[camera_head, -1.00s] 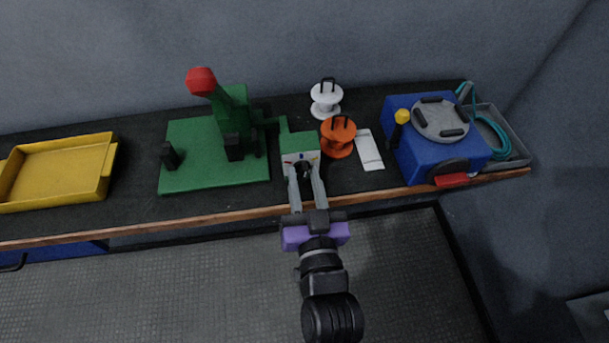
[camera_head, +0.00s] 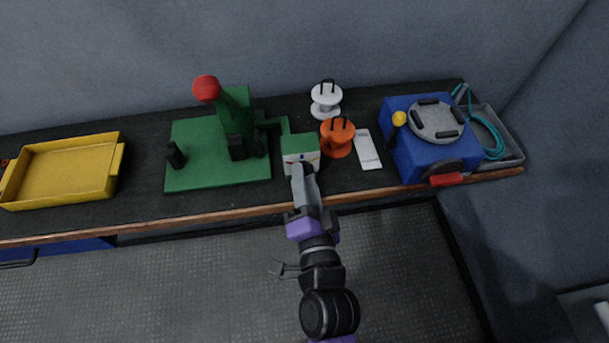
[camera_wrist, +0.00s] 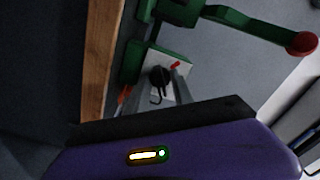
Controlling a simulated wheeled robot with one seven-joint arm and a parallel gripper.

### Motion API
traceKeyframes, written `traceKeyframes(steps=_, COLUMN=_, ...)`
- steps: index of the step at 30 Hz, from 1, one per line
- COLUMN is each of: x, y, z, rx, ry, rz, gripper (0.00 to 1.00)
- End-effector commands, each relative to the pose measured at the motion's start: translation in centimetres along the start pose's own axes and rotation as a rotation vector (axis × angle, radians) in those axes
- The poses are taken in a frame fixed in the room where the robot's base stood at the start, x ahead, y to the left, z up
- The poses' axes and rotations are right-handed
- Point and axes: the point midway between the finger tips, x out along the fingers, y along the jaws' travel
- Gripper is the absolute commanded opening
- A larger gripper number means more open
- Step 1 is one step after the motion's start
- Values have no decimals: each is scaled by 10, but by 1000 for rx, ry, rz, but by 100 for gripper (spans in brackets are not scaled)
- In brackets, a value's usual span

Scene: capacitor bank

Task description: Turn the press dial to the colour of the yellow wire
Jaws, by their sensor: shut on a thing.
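The green press (camera_head: 215,150) stands on the bench, with a red ball (camera_head: 206,88) on its lever. Its green dial box (camera_head: 299,143) has a white face with small coloured marks; a red mark (camera_wrist: 175,65) shows in the wrist view. The black dial (camera_wrist: 160,78) sits on that face and is mostly hidden by my fingers in the head view. My gripper (camera_head: 303,172) is shut on the dial, rolled so that one finger nearly covers the other in the head view. I cannot make out where the dial points. I see no yellow wire.
An orange spool (camera_head: 337,140), a white spool (camera_head: 326,100) and a white card (camera_head: 367,150) lie right of the dial box. Further right are a blue machine (camera_head: 425,155) and a grey tray (camera_head: 510,155) with teal cable. A yellow tray (camera_head: 118,160) sits at left.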

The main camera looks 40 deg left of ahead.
Motion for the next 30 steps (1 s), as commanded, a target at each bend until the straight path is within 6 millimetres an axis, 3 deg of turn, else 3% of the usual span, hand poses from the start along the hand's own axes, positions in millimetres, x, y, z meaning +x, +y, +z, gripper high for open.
traceKeyframes(steps=21, x=0, y=1, z=1, rx=80, ry=-2, rz=2, gripper=0)
traceKeyframes(steps=22, x=0, y=1, z=1, rx=80, ry=-2, rz=2, gripper=31)
traceKeyframes(steps=30, x=-1, y=1, z=1, rx=79, ry=-1, rz=1, gripper=33)
